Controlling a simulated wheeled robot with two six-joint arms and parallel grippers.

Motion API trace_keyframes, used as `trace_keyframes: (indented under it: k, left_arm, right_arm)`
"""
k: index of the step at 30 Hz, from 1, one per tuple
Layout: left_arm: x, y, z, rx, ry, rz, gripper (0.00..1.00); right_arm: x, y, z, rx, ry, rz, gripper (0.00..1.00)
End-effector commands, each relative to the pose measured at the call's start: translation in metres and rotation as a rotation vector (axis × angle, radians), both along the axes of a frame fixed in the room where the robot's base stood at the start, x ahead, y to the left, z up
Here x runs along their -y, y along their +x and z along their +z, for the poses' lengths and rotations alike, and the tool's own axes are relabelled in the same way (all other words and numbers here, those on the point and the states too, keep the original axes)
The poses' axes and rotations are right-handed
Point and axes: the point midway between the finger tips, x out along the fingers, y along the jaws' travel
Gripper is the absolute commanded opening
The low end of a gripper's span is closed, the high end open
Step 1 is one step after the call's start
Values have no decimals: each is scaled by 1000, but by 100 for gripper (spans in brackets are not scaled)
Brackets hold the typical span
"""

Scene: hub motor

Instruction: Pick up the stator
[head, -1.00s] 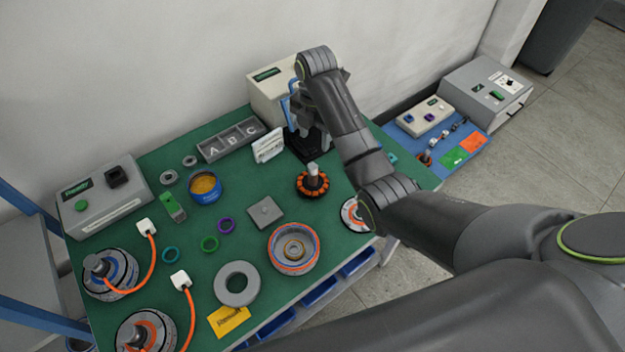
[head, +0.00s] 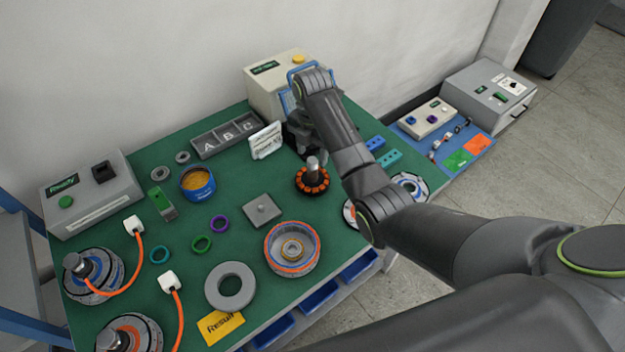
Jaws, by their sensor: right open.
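The stator (head: 312,183), a ring of orange coils on a dark core with a grey shaft standing up from it, sits upright on the green bench mat, right of the middle. My right arm reaches in from the right and bends down at the wrist behind the stator. My right gripper (head: 301,143) is a dark shape under that wrist, farther back than the stator and apart from it. It is open; its fingertips are partly hidden and hard to tell from the dark fixture there. My left gripper is out of view.
A white sign (head: 266,141) and a beige box (head: 272,88) stand close to the wrist. A grey square plate (head: 262,210) and an orange-rimmed housing (head: 292,249) lie nearer the front. An A-B-C tray (head: 226,137) is at the back. Discs lie under my forearm's right side.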

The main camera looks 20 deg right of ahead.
Motion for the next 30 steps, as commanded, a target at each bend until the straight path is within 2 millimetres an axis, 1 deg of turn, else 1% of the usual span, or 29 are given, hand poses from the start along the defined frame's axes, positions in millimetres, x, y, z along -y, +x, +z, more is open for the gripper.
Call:
trace_keyframes:
  k: [3, 8, 14, 15, 18, 21, 27, 28, 30]
  left_arm:
    - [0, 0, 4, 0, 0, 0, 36]
    - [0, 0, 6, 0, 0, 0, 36]
    - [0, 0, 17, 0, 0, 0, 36]
    - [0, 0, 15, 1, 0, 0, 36]
    - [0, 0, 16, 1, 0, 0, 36]
    - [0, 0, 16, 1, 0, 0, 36]
    - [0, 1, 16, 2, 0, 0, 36]
    - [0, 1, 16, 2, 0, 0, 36]
    - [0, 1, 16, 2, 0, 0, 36]
  right_arm:
    - [0, 0, -12, -1, 1, 1, 51]
    - [0, -1, -21, -1, 1, 1, 51]
    - [-1, -4, -48, -3, 0, 1, 51]
    - [-1, -3, -55, -3, 0, 1, 51]
    - [0, -3, -64, -1, 1, 1, 51]
    - [0, -3, -69, 1, 1, 1, 51]
    - [0, -3, -69, 2, 1, 1, 51]
    - [0, -3, -69, 2, 1, 1, 48]
    - [0, -3, -69, 2, 1, 1, 39]
